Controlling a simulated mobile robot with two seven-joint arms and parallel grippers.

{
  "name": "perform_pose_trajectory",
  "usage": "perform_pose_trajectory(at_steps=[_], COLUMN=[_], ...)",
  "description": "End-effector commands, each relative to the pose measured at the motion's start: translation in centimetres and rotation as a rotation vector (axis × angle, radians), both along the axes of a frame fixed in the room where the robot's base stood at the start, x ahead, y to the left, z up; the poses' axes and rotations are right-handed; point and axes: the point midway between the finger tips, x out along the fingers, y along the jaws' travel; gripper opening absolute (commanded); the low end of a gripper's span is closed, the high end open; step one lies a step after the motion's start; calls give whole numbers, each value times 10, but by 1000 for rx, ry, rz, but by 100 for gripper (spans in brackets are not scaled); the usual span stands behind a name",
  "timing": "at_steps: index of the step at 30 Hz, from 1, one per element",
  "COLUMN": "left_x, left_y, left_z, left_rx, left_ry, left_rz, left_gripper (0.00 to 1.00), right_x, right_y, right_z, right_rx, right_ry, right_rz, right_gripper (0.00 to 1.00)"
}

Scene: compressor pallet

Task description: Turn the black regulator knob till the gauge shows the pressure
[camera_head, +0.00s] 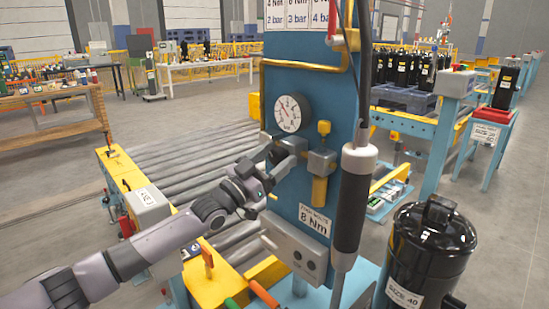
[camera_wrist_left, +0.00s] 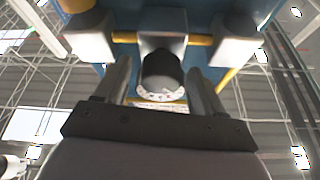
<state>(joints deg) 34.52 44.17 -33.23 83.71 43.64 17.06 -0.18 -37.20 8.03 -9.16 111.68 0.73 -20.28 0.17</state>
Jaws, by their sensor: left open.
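The round white pressure gauge (camera_head: 287,112) sits on the blue panel (camera_head: 318,204) in the head view. Its needle seems to point to the upper left; the numbers are too small to read. My left gripper (camera_head: 280,158) is open, just below the gauge at the panel. In the left wrist view, the black regulator knob (camera_wrist_left: 162,72) lies between the two spread fingers of the left gripper (camera_wrist_left: 163,82), with gaps at both sides. Part of the white gauge face (camera_wrist_left: 156,94) shows beyond the knob. In the head view the gripper largely hides the knob. My right gripper is out of view.
White cards (camera_head: 323,14) with Nm and bar values top the panel, and an "8 Nm" label (camera_head: 313,220) is lower. A hanging dark tool (camera_head: 352,205) is close right of the panel. A black compressor (camera_head: 432,255) stands at the right. Rollers (camera_head: 190,155) lie behind.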

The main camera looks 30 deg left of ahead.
Motion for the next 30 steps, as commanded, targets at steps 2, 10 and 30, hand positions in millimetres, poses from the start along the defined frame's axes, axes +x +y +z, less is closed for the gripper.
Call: perform_pose_trajectory(at_steps=[2, 10, 30], left_x=[0, 0, 0], left_y=[0, 0, 1], left_z=[0, 0, -1], left_rx=[0, 0, 244], left_ry=[0, 0, -86], left_rz=[0, 0, 2], left_gripper=[69, 14, 14], right_x=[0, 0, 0], right_y=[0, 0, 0], right_z=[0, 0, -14], right_rx=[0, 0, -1], right_ry=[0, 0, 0], right_rz=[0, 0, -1], right_gripper=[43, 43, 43])
